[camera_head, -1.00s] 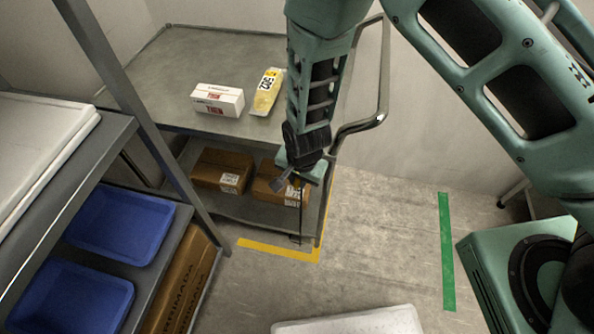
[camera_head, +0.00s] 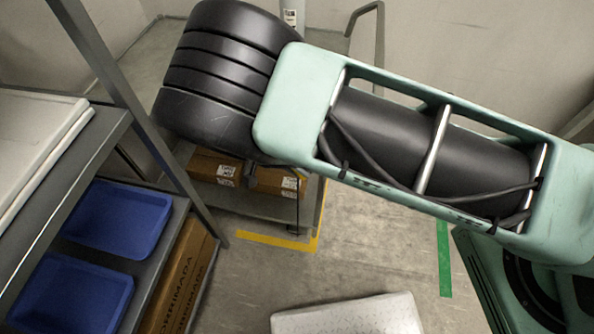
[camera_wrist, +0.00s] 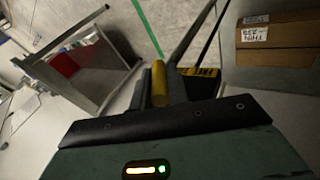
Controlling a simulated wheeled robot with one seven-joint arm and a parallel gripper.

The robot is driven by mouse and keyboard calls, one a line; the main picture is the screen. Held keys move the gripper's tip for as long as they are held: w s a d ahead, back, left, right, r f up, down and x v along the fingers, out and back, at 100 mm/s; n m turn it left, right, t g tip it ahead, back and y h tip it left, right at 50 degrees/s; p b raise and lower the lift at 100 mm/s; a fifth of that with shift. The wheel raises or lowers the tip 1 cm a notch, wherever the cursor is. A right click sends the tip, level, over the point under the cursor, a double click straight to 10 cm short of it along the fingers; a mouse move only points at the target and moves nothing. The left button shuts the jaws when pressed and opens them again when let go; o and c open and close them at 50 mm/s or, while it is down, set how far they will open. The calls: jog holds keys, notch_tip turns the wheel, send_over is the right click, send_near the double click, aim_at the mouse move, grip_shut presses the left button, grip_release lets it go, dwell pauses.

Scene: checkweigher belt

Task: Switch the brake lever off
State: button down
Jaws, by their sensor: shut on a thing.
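In the wrist view a short yellow cylinder, which looks like the grip of the brake lever (camera_wrist: 159,80), stands between the fingers of my gripper (camera_wrist: 160,96). My gripper is shut on it. The rest of the lever is hidden or too unclear to tell its position. In the head view my arm covers most of the cart (camera_head: 262,204) and hides my gripper and the lever.
Cardboard boxes (camera_head: 217,168) lie on the cart's lower shelf; a box (camera_wrist: 275,42) also shows in the wrist view. A rack with blue trays (camera_head: 118,218) stands at left. A white-topped surface (camera_head: 350,315) is in front. Yellow tape (camera_head: 275,242) and green tape (camera_head: 444,262) mark open floor.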

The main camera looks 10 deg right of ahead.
jog(key=shift+w+d, duration=0.1)
dwell(0.5)
jog(key=c, duration=1.4)
grip_release()
jog(key=shift+o, duration=0.2)
jog(key=b+v, duration=0.3)
jog(key=v, duration=1.4)
jog(key=shift+a, duration=0.3)
jog(key=shift+w, duration=0.15)
